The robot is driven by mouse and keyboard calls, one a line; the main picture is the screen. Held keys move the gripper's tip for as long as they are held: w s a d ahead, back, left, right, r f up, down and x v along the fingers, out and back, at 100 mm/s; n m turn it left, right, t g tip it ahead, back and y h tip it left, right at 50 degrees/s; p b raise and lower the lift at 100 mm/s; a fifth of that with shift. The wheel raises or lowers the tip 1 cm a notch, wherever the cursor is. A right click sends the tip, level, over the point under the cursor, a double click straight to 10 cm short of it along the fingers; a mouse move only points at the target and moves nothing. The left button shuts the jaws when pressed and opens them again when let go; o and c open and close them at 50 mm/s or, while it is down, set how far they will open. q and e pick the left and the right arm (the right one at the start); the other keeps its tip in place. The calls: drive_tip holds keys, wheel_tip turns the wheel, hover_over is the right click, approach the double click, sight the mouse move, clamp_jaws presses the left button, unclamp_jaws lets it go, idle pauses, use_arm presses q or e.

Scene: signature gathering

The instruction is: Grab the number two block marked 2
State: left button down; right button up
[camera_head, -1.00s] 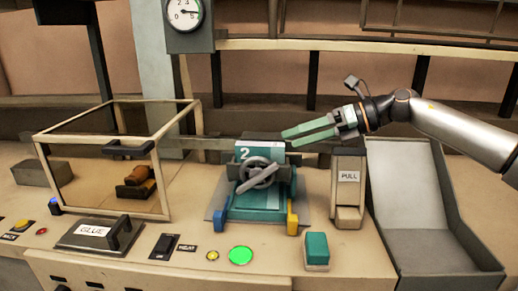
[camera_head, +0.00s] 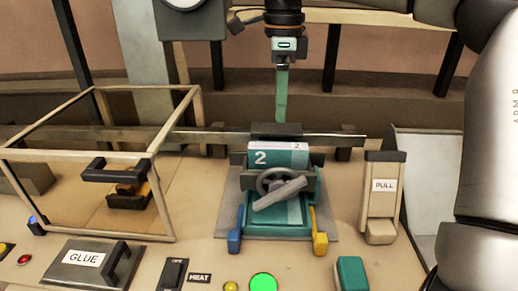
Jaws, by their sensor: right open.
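The block marked 2 (camera_head: 262,158) is teal with a pale top and shows a white "2" on its front and a small 2 on top. It sits in a clamp with a grey handwheel (camera_head: 280,187), behind the wheel. My right gripper (camera_head: 281,118) points straight down just behind and above the block, with its green fingers seen edge-on. It is open and holds nothing that I can see. A dark bar behind the block lies by the fingertips, and I cannot tell whether they touch it. My left gripper is not in view.
A glass-sided box (camera_head: 95,185) with a stamp inside stands at left. A PULL lever unit (camera_head: 382,190) and a pale chute (camera_head: 425,175) are at right. A rail (camera_head: 215,137) runs behind the clamp. A GLUE plate (camera_head: 88,262), buttons and a teal block (camera_head: 351,274) lie in front.

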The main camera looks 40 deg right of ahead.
sight(279, 146)
drive_tip(key=f, duration=0.7)
drive_tip(key=shift+w+d+f, duration=0.1)
drive_tip(key=shift+w, duration=0.3)
drive_tip(key=f, duration=0.2)
drive_tip(key=f+p, duration=0.1)
drive_tip(key=f, duration=0.1)
drive_tip(key=shift+d+f, duration=0.1)
drive_tip(key=shift+d, duration=0.3)
drive_tip(key=shift+f, duration=0.55)
clamp_jaws()
drive_tip(key=shift+w+r, duration=0.1)
